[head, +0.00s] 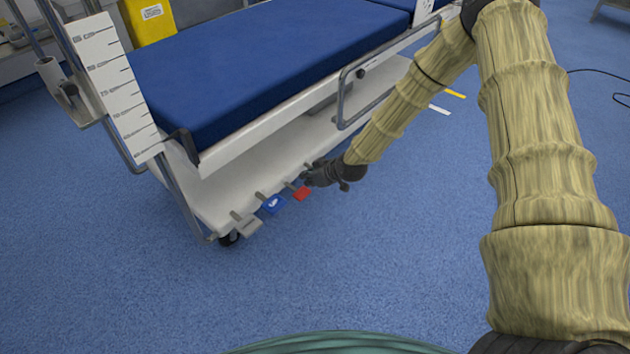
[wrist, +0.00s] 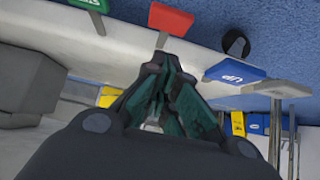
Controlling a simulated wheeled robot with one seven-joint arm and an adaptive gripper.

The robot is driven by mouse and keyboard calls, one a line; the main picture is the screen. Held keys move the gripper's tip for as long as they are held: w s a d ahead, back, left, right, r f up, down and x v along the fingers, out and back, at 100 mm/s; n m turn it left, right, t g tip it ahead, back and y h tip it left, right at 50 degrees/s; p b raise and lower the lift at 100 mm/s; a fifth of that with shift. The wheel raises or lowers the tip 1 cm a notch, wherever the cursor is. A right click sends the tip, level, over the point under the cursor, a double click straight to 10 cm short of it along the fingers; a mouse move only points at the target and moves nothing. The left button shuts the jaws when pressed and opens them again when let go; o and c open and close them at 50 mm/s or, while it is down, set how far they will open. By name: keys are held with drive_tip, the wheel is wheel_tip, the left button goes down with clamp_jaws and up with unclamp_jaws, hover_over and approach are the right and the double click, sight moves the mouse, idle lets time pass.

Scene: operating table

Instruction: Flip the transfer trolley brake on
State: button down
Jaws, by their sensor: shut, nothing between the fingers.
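The transfer trolley (head: 215,190) has a blue mattress and a white base. A row of pedals sticks out along its lower edge. The red pedal (head: 301,194) is nearest my gripper (head: 308,178); the blue pedal (head: 273,205) and a grey pedal (head: 247,224) lie to its left. In the wrist view my gripper (wrist: 168,62) is shut and empty, with the red pedal (wrist: 170,19) just beyond its fingertips and the blue pedal marked UP (wrist: 235,72) to the right. I cannot tell whether the fingertips touch the red pedal. Its lettering is not readable.
A black caster (head: 229,238) stands under the trolley's near corner. A metal side rail (head: 342,98) hangs above my gripper. The blue floor in front of the pedals is clear.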

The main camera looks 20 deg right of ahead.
drive_tip(key=b, duration=0.2)
hover_over(304, 195)
wheel_tip(304, 195, down, 5)
drive_tip(key=shift+d+r, duration=0.15)
drive_tip(key=shift+f+b, duration=0.55)
drive_tip(key=shift+f, duration=0.1)
